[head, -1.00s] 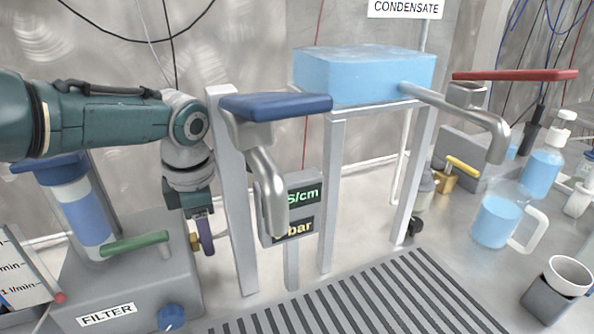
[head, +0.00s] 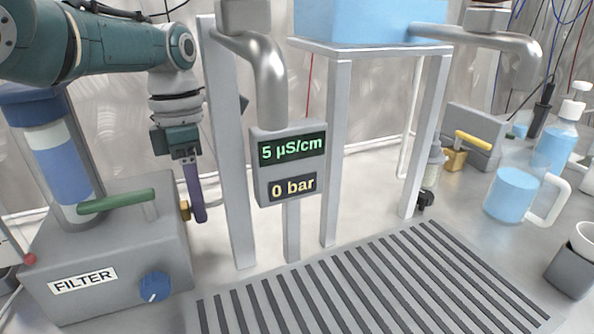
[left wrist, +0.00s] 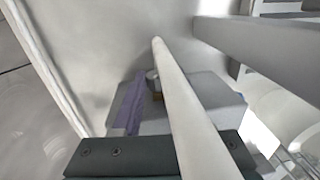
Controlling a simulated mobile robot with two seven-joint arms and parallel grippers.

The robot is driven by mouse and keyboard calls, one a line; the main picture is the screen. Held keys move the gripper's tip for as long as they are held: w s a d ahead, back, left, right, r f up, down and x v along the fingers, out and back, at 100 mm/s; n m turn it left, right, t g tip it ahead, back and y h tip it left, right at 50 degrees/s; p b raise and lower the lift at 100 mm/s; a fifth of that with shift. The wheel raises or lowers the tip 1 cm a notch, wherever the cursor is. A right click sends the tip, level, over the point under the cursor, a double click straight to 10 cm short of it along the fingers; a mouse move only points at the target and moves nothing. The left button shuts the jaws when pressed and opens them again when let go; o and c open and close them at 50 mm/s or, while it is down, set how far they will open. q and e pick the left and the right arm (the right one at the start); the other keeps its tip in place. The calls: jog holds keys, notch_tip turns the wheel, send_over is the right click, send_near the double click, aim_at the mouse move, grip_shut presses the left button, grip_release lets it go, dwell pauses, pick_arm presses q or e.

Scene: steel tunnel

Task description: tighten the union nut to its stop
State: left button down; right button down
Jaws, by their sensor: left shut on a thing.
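My left gripper (head: 186,154) points down at the right side of the grey filter unit. The bar's lower end is beside a small brass fitting (head: 185,209), seemingly the union nut, on the filter box's right side. I cannot tell whether bar and fitting are joined. In the left wrist view the purple bar (left wrist: 129,104) runs away from the gripper's dark body, and a small brass patch (left wrist: 157,97) shows partly hidden behind a pale rod (left wrist: 181,105). My right gripper is not in view.
The filter box (head: 115,265) has a green lever (head: 117,200) and a blue knob (head: 154,287). A metal post (head: 226,150) stands close right of the gripper. The display (head: 289,165) reads 5 µS/cm and 0 bar. A slotted drain (head: 370,275) lies in front.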

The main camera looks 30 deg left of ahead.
pick_arm(q)
jog(key=shift+c, duration=2.2)
grip_release()
jog(key=r+p, duration=0.2)
jog(key=r, duration=0.1)
jog(key=r+p, duration=0.2)
jog(key=r, duration=0.1)
jog(key=r+p, duration=0.2)
jog(key=r, duration=0.1)
jog(key=shift+w+a+r, duration=0.15)
jog(key=shift+w+a, duration=0.15)
jog(key=shift+a, duration=0.05)
jog(key=shift+r, duration=0.3)
